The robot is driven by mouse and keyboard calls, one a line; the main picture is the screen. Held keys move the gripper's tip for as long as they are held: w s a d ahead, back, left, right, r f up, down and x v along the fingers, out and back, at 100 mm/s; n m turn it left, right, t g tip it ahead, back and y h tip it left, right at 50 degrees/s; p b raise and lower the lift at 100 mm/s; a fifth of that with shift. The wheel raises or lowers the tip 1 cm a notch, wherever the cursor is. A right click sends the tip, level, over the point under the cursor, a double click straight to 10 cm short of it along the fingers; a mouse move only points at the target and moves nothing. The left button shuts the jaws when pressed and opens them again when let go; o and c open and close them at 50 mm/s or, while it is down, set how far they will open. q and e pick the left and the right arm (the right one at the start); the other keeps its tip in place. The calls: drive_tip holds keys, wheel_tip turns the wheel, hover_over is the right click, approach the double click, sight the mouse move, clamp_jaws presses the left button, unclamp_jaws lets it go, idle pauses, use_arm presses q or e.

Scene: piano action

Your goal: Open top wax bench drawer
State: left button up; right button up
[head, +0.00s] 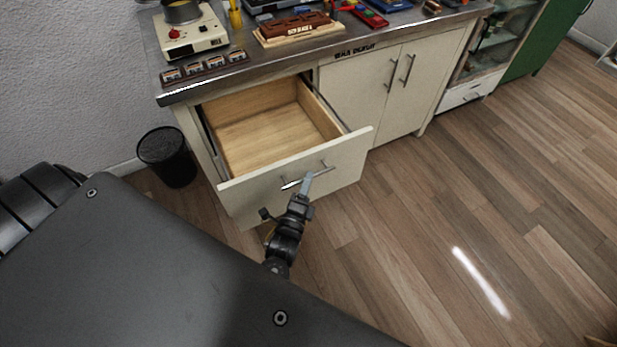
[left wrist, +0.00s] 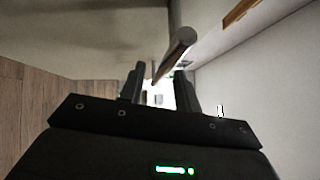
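The top drawer of the wax bench (head: 295,180) is pulled well out in the head view. Its pale wood inside is empty. A metal bar handle (head: 320,176) runs across its cream front and also shows in the left wrist view (left wrist: 176,52). My left gripper (head: 307,181) is at the handle. In the left wrist view its two fingers (left wrist: 160,80) stand apart with a gap between them. The bar lies by the fingertips; I cannot tell whether they touch it. My right gripper is not in view.
The bench top (head: 290,57) holds a cream wax heater (head: 192,38), small labelled tins (head: 205,66) and a brown block rack (head: 297,28). Closed cupboard doors (head: 385,85) stand right of the drawer. A black bin (head: 166,158) stands at left. The wooden floor (head: 460,200) at right is clear.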

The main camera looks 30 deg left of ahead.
use_arm(q)
drive_tip(key=v, duration=0.8)
drive_tip(key=shift+s+b, duration=0.35)
drive_tip(key=s+f+n+g+h, duration=0.1)
drive_tip(key=s+f+n+g, duration=0.2)
drive_tip(key=f, duration=0.6)
drive_tip(key=s+f+n+g+h, duration=0.1)
drive_tip(key=s+f+n+g, duration=0.2)
drive_tip(key=f, duration=0.6)
drive_tip(key=s+f+n+g+h, duration=0.1)
drive_tip(key=s+f+n+g, duration=0.2)
drive_tip(key=f, duration=0.6)
drive_tip(key=s+a+f+n+g, duration=0.3)
drive_tip(key=s+f, duration=0.3)
drive_tip(key=s, duration=0.5)
drive_tip(key=s+a+f+n+g, duration=0.3)
drive_tip(key=s+f+g, duration=0.3)
drive_tip(key=s, duration=0.5)
drive_tip(key=shift+a+f+p, duration=0.35)
drive_tip(key=shift+a+f, duration=0.25)
drive_tip(key=shift+f, duration=0.1)
